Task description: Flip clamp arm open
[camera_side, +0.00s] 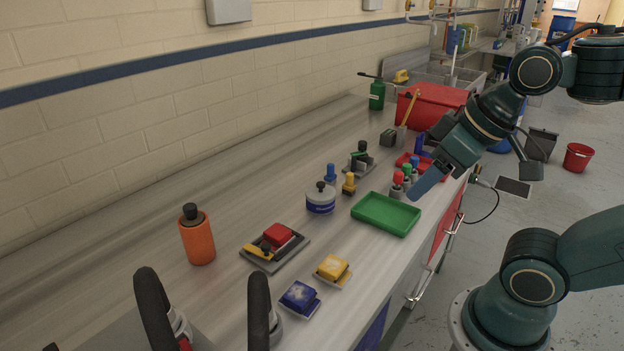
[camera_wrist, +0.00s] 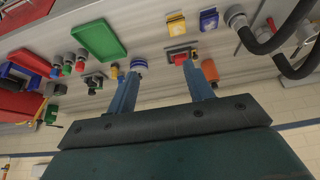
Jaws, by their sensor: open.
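A small fixture (camera_side: 275,247) with a grey base plate, a red block and a yellow lever lies on the bench left of centre; it looks like the clamp, its lever lying low. A second small device (camera_side: 360,159), black and green on a grey plate, stands farther back. My gripper (camera_side: 424,186) is open and empty, above the bench's front edge by the green tray, well apart from both devices. Both blue fingers show in the wrist view (camera_wrist: 158,84).
Black loop handles (camera_side: 258,310) rise at the near end. Bare bench lies along the wall.

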